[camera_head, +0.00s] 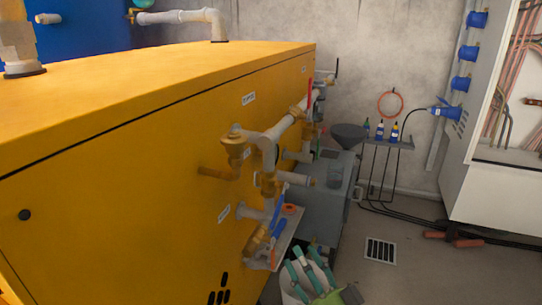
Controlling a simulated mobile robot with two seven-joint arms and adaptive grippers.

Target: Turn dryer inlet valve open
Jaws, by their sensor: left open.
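Pipes and valves run along the side of the large yellow cabinet (120,150). A valve with a blue lever (278,212) sits low on this pipework, the lever tilted up. A red lever (309,93) stands upright higher and farther back. A black lever (336,68) shows beyond it. The labels are too small to read, so I cannot tell which valve is the dryer inlet. My right gripper is not in view.
A grey machine (325,200) and a dark funnel (348,136) stand behind the pipework. A small shelf (390,142) holds bottles. A white cabinet (465,150) with blue connectors is at right. Cables lie on the floor near a drain grate (380,250); floor at the lower right is clear.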

